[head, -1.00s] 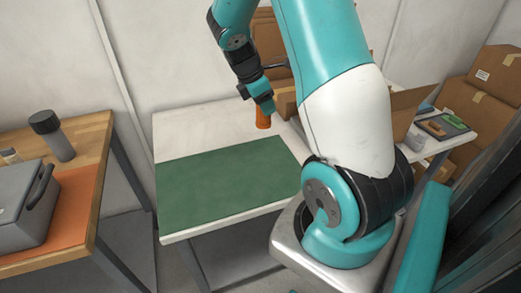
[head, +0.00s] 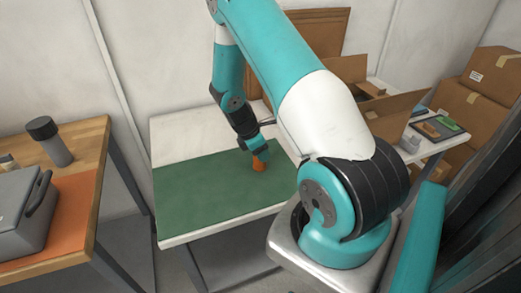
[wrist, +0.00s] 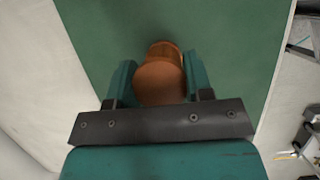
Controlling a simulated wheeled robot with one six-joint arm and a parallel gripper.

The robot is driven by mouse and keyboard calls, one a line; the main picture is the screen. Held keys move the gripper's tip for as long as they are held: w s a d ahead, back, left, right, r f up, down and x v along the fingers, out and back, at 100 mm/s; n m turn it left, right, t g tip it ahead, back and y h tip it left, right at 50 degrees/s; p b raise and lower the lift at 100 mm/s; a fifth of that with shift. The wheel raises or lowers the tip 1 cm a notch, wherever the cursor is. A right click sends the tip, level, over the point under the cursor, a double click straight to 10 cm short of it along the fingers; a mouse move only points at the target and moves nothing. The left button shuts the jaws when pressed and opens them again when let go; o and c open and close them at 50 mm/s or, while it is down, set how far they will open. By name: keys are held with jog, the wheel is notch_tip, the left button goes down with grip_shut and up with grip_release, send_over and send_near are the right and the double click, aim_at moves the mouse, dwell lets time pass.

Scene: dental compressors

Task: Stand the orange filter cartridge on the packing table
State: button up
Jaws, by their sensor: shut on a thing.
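The orange filter cartridge (head: 259,164) is held upright in my gripper (head: 254,150), low over the green mat on the packing table. In the wrist view the cartridge (wrist: 162,78) sits between the two teal fingers of my gripper (wrist: 160,85), which are shut on its sides. The packing table (head: 172,132) has a white top, and the green mat (head: 195,195) covers its front part. I cannot tell whether the cartridge's lower end touches the mat.
A wooden bench (head: 88,135) on the left holds a grey case (head: 20,210) and a dark-capped cylinder (head: 50,142). An open cardboard box (head: 375,112) stands at the right of the packing table. The mat left of the cartridge is clear.

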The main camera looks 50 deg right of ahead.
jog(key=shift+f, duration=0.1)
jog(key=o, duration=0.9)
jog(key=b+v, duration=0.2)
jog(key=v, duration=1)
jog(key=a+r+m+t+y, duration=0.1)
jog(key=a+r, duration=0.2)
jog(key=a, duration=0.3)
jog(key=s+a+r+t+y, duration=0.1)
jog(key=a+r, duration=0.2)
jog(key=a, duration=0.3)
jog(key=a+r+m+t+y, duration=0.1)
jog(key=a+r, duration=0.2)
jog(key=a, duration=0.3)
jog(key=s+a+r+m+y, duration=0.1)
jog(key=s+a+r, duration=0.1)
jog(key=s+a, duration=0.3)
jog(key=s+a+r+y, duration=0.2)
jog(key=s+a+r, duration=0.1)
jog(key=s+a, duration=0.3)
jog(key=s+a+r+m+y, duration=0.1)
jog(key=s+a+r+y, duration=0.1)
jog(key=s+a, duration=0.3)
jog(key=shift+s+a+r+m+g, duration=0.25)
jog(key=shift+r+m+g, duration=0.05)
jog(key=shift+r+g, duration=0.1)
